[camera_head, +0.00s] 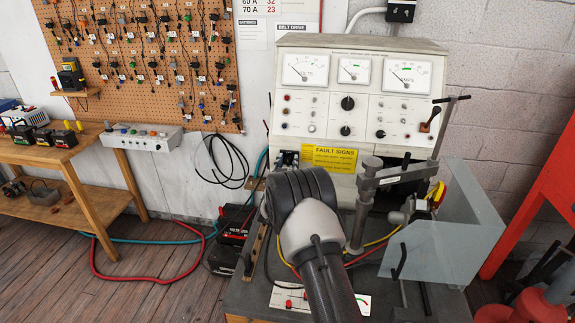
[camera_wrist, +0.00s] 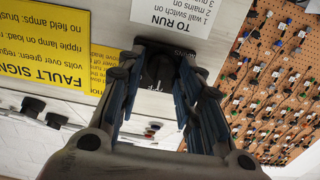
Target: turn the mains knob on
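A dark knob (camera_wrist: 158,68) on a pale upright surface shows between my fingers in the wrist view; I take it for the mains knob. Its pointer position is too dark to read. My gripper (camera_wrist: 156,82) is open, with one blue-padded finger on each side of the knob. Whether either finger touches it I cannot tell. In the head view my gripper (camera_head: 286,159) is mostly hidden behind my wrist, just left of the yellow fault signs label (camera_head: 329,159), and the knob is hidden there.
The test bench panel (camera_head: 357,88) with meters and knobs stands behind my arm. A grey clamp post (camera_head: 362,205) and a clear guard (camera_head: 440,245) stand to its right. A white card (camera_wrist: 205,25) is beside the knob. A pegboard (camera_head: 150,60) hangs at left.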

